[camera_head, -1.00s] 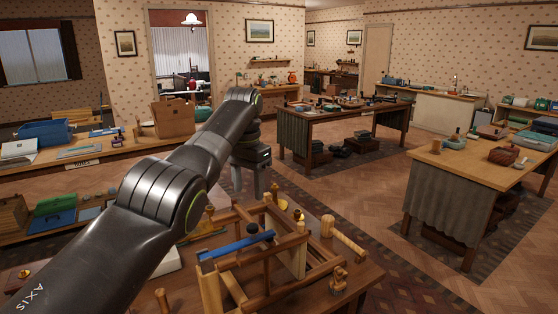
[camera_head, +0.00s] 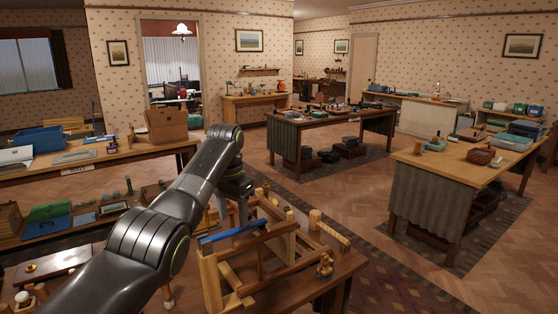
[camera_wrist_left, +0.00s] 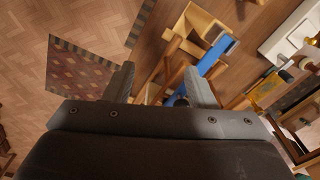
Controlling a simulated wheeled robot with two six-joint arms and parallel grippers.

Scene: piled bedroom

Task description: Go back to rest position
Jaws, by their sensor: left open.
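My left gripper (camera_head: 232,214) is open and empty. It points down behind the wooden frame (camera_head: 287,250) on the near table, close to the frame's back left side. A blue bar (camera_head: 229,234) lies across the frame's left top. In the left wrist view, the two fingertips of my left gripper (camera_wrist_left: 162,78) stand well apart, and nothing is held between them. The frame and the blue bar (camera_wrist_left: 213,57) show below and beyond the fingers. Whether a finger touches the frame cannot be told. My right gripper is not in view.
The near table (camera_head: 335,278) also holds a wooden mallet (camera_head: 330,229) and a small wooden figure (camera_head: 324,266). A long bench (camera_head: 100,156) with a cardboard box (camera_head: 166,126) stands at the left. Bare floor (camera_head: 335,195) lies between the near table and the draped tables.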

